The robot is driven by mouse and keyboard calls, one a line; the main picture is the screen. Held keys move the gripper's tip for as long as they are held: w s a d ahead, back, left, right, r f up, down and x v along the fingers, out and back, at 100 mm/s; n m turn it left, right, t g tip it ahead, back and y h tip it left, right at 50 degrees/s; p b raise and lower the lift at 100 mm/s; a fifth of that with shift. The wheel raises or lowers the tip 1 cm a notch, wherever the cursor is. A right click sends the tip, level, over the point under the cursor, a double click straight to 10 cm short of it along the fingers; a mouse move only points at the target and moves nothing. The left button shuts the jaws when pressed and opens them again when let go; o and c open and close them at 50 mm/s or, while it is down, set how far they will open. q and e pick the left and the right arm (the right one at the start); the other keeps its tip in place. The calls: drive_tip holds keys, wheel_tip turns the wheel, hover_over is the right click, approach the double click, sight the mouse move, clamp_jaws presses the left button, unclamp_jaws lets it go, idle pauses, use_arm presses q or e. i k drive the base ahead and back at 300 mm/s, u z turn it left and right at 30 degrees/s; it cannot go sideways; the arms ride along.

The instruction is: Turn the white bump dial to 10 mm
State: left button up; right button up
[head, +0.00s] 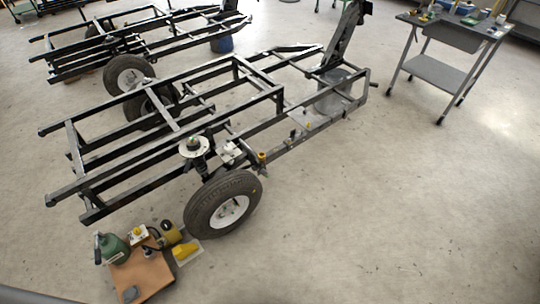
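A round white disc (194,147) with a dark and greenish middle sits by the near side rail of the black frame, behind the front wheel. It looks like a dial, but I cannot tell if it is the white bump dial. A small white box with a yellow top (138,234) stands on the brown board at the lower left. No scale, pointer or 10 mm mark can be read on either one. Neither of my grippers shows in this view.
The black trailer frame (160,145) and its tyre (225,203) fill the middle. The brown board (150,276) holds a green tank (113,248); a yellow wedge (184,251) lies nearby. A grey cart (437,74) stands at upper right. The right floor is clear.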

sight(228, 148)
drive_tip(key=z, duration=0.9)
drive_tip(key=i, duration=1.05)
drive_tip(key=u, duration=0.15)
